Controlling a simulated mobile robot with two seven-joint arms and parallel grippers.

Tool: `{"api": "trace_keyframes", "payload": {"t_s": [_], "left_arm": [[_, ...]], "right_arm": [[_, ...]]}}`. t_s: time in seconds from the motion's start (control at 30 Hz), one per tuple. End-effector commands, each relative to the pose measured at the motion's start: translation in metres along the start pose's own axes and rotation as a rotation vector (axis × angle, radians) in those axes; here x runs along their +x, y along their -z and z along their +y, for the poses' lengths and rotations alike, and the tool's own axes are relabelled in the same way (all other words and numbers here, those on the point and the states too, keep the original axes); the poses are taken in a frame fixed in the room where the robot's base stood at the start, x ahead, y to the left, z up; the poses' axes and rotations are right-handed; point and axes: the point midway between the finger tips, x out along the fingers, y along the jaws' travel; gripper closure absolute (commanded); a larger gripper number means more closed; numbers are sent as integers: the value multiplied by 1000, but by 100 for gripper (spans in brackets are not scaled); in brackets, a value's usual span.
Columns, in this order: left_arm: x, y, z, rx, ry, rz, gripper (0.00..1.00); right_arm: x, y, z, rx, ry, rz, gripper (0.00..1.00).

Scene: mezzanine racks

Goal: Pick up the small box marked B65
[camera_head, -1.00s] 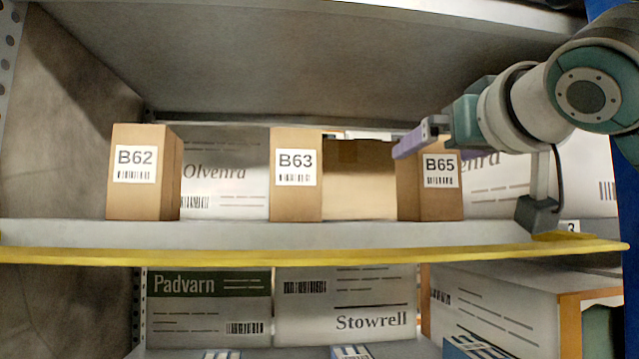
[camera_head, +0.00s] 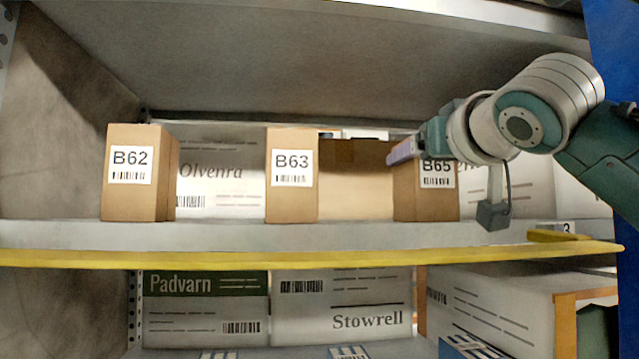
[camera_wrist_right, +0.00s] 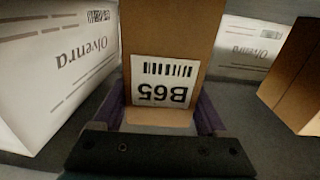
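The small brown box marked B65 (camera_head: 428,203) stands upright on the shelf in the head view, its label partly covered by my right gripper. My right gripper (camera_head: 404,152) reaches in from the right at the height of the box's upper part. In the right wrist view the B65 box (camera_wrist_right: 168,35) appears upside down with its label facing the camera. The purple fingers of the right gripper (camera_wrist_right: 160,118) are spread, one on each side of the box. Whether they touch it is hard to tell. My left gripper is not in view.
Brown boxes B62 (camera_head: 133,200) and B63 (camera_head: 291,205) stand to the left on the same shelf. White Olvenra cartons (camera_head: 222,182) stand behind. A yellow edge (camera_head: 300,258) runs along the shelf front, with a deck above. Padvarn (camera_head: 205,305) and Stowrell (camera_head: 345,298) cartons are below.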

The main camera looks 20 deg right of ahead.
Motion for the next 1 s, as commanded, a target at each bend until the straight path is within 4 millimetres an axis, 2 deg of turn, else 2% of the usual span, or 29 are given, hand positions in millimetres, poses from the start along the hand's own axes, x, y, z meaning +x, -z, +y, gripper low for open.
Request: {"api": "trace_keyframes", "payload": {"t_s": [0.07, 0.53, 0.83, 1.0], "left_arm": [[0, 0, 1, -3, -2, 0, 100], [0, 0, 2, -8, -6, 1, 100], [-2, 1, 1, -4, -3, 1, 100], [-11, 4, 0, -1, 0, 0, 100]], "right_arm": [[0, 0, 0, 0, 0, 0, 38], [0, 0, 0, 0, -1, -1, 91], [0, 2, 0, 0, -1, 1, 92], [4, 13, 3, 0, 0, 1, 92]]}}
